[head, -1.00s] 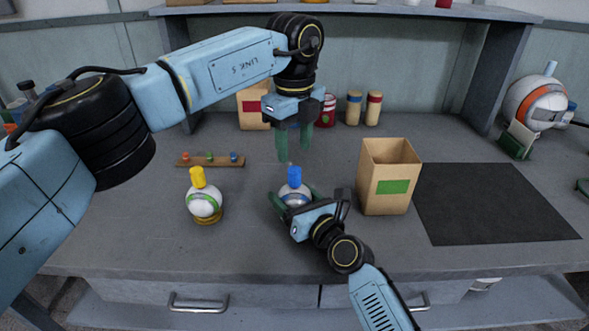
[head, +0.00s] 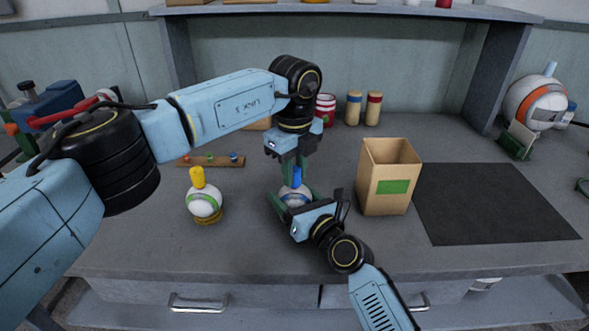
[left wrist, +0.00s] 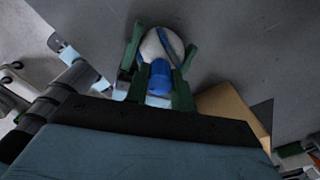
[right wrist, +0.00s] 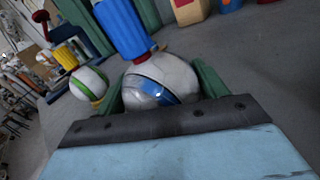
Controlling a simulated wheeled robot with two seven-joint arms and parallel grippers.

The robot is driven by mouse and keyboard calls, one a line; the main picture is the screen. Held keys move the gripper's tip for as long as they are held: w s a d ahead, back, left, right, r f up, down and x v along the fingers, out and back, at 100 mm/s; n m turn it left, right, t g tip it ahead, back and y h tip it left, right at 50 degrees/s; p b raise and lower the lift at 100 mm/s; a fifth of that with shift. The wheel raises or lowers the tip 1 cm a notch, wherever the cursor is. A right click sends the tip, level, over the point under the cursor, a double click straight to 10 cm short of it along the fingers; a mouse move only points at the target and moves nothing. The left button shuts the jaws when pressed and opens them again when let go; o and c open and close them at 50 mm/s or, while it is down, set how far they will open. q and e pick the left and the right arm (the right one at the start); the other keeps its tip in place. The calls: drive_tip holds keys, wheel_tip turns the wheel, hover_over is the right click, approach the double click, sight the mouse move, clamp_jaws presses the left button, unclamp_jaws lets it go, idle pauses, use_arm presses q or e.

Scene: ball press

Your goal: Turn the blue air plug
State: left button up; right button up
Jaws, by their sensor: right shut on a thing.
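The blue air plug (head: 297,174) stands upright on top of a white ball with a blue stripe (head: 290,198). My right gripper (right wrist: 158,80) is shut on this ball, with a green finger on each side of it. My left gripper (head: 298,180) points down from above, its fingers open on either side of the plug. In the left wrist view the blue plug (left wrist: 160,77) lies between the two fingers, with a small gap. The right wrist view shows the plug (right wrist: 122,25) rising from the ball; its contact with the left fingers is partly hidden.
A second ball (head: 203,203) with a yellow plug (head: 197,178) sits on a stand to the left. A cardboard box (head: 388,180) stands close on the right, beside a dark mat (head: 490,203). A wooden strip (head: 210,161) with small coloured pegs and two cylinders (head: 363,108) are behind.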

use_arm(q)
drive_tip(key=shift+c, duration=1.4)
